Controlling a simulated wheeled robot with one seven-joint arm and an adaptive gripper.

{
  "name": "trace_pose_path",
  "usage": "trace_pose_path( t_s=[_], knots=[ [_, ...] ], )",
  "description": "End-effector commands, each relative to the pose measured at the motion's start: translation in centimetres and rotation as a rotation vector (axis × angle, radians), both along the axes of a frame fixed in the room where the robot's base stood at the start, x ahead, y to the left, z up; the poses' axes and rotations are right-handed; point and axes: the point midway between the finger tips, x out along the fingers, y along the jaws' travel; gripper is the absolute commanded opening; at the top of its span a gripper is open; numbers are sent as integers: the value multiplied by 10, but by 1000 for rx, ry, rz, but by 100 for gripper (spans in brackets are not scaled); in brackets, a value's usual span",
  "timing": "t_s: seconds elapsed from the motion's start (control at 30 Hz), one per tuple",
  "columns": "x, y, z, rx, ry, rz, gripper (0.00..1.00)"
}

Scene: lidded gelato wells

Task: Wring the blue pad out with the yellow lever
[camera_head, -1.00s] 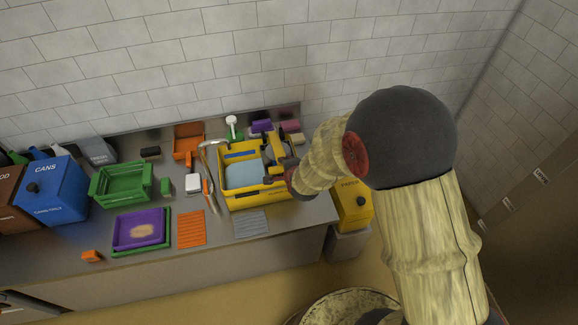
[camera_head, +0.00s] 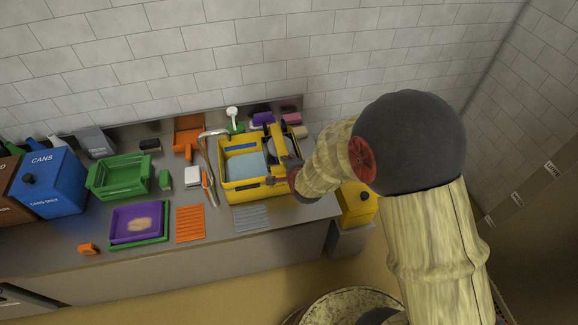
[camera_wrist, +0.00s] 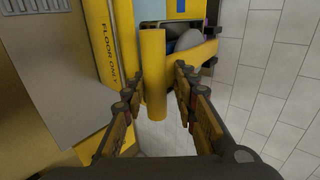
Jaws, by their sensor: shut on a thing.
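The yellow wringer bucket (camera_head: 256,193) stands on the counter. The light blue pad (camera_head: 246,168) lies flat inside it. The yellow lever (camera_head: 277,138) rises at the bucket's right side. My gripper (camera_head: 285,171) is at the bucket's right edge, partly hidden by my arm in the head view. In the wrist view my gripper (camera_wrist: 158,78) has its two fingers on either side of a yellow bar, the lever (camera_wrist: 153,90), and is shut on it. The bucket's yellow wall with "FLOOR ONLY" lettering (camera_wrist: 106,50) is just left of the fingers.
Left of the bucket are tongs (camera_head: 210,175), a white block (camera_head: 192,178), a green crate (camera_head: 121,178) and a purple tray (camera_head: 137,224). A grey ribbed mat (camera_head: 252,218) and an orange one (camera_head: 190,223) lie in front. A yellow bin (camera_head: 357,204) stands right of the counter.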

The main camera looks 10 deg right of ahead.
Motion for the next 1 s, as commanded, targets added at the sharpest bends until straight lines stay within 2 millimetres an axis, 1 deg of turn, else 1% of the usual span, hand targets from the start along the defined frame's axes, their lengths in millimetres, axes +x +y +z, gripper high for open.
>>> trace_pose_path(
  t_s=[0.07, 0.1, 0.23, 0.53, 0.67, 0.77, 1.0],
  knots=[
    [2, 0, 2, 0, -4, 0, 0],
    [2, 0, 2, 0, -5, 0, 30],
    [2, 0, 2, 0, -4, 0, 37],
    [1, 0, 1, 1, -3, -1, 38],
    [-3, 0, 6, 1, -4, -1, 38],
    [-12, 0, 14, 1, -5, -1, 38],
    [-42, 0, 40, 2, -6, -1, 38]
  ],
)
